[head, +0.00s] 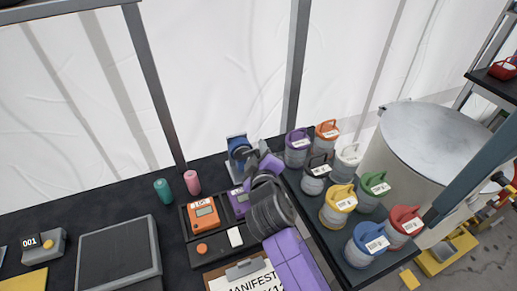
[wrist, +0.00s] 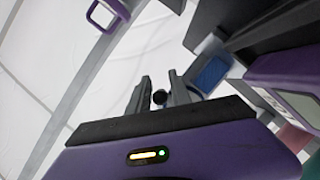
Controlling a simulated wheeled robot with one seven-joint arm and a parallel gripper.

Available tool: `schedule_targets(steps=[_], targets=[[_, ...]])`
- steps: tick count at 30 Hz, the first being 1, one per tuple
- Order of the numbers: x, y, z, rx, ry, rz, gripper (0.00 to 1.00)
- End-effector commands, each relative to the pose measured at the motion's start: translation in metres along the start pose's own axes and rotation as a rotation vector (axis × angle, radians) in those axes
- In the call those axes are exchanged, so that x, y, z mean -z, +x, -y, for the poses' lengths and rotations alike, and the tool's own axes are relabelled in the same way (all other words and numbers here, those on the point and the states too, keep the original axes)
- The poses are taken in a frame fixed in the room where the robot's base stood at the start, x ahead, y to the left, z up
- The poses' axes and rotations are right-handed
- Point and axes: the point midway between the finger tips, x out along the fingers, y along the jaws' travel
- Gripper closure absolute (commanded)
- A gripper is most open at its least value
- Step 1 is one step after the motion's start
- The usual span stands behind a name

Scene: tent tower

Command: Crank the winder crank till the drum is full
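The winder (head: 238,148) stands at the back of the dark table in the head view, a grey frame with a blue drum; a blue part of it (wrist: 210,72) shows in the wrist view. My purple gripper (head: 256,163) is at its right side, partly hiding it. In the wrist view my gripper's two grey fingers (wrist: 160,92) stand apart, with a small dark round knob (wrist: 160,98), apparently the crank's handle, between them. I cannot tell if the fingers press on it. The rest of the crank and how full the drum is are hidden or too small to tell.
An orange meter (head: 203,210) and a purple device (head: 238,201) sit close in front of the winder. Green (head: 162,191) and pink (head: 192,182) cylinders stand to the left. Several lidded jars (head: 339,203) crowd a tray at right. A manifest clipboard (head: 245,280) lies in front.

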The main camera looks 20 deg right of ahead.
Motion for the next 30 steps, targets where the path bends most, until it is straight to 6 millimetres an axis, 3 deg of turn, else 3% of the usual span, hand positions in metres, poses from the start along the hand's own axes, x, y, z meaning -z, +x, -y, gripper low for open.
schedule_targets(steps=[10, 14, 15, 30], targets=[[0.0004, 0.0049, 0.0002, 0.0, -0.001, -0.002, 0.75], [0.0005, 0.0048, 0.0002, 0.0, -0.001, -0.002, 0.99], [0.0006, 0.0048, 0.0001, 0.0, -0.001, -0.002, 1.0], [-0.0004, 0.0053, 0.0025, 0.034, 0.087, -0.004, 1.0]])
